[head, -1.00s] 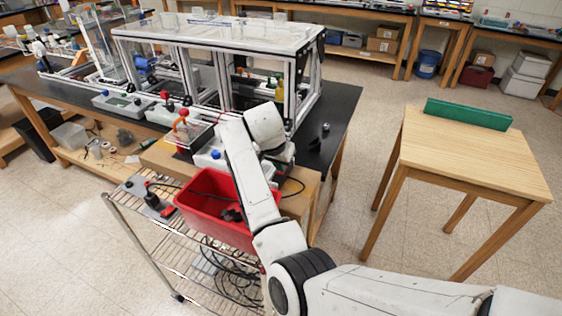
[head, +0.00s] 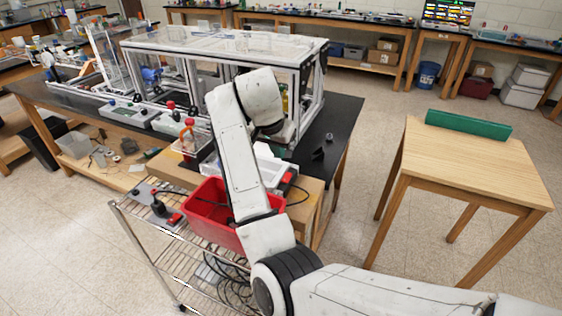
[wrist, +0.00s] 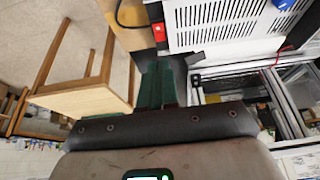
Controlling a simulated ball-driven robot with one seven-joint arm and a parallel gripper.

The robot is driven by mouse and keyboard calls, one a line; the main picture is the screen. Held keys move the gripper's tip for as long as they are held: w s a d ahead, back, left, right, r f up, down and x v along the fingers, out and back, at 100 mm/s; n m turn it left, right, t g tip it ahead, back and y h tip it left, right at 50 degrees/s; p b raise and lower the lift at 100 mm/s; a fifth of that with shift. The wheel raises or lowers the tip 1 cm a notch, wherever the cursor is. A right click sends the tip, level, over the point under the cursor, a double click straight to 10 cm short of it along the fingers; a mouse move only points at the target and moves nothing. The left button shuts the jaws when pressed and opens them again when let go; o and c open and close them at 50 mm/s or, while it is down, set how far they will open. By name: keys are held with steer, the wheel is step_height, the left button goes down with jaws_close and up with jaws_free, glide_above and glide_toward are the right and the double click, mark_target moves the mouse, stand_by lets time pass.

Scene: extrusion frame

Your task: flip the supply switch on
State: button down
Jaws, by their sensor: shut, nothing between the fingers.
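The supply looks to be the white box with a slotted vent panel in the wrist view (wrist: 222,26). In the head view the white box (head: 268,158) is partly hidden behind my arm. A small red piece, likely the switch, is at its end in the wrist view (wrist: 159,33) and in the head view (head: 288,180). Whether it is on or off cannot be told. My gripper (wrist: 160,70) is shut and empty, its dark green fingers pointing toward the box's end, just short of the red piece in the picture. My arm hides the gripper in the head view.
A red bin (head: 205,205) stands on the wire cart beside the box. A clear-panelled extrusion frame (head: 225,45) stands on the black bench behind. A black cable (wrist: 122,14) runs near the red piece. A wooden table (head: 480,165) with a green bar (head: 468,123) is to the right.

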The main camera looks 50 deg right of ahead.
mark_target(289, 173)
steer(key=shift+v, duration=0.8)
steer(key=shift+d+f+b, duration=0.1)
steer(key=shift+b, duration=0.2)
steer(key=b, duration=0.1)
steer(key=d+b, duration=0.1)
steer(key=b, duration=0.1)
steer(key=shift+w+d, duration=0.2)
steer(key=shift+w, duration=0.1)
steer(key=x, duration=1.3)
steer(key=shift+a+f, duration=0.1)
steer(key=shift+f, duration=0.3)
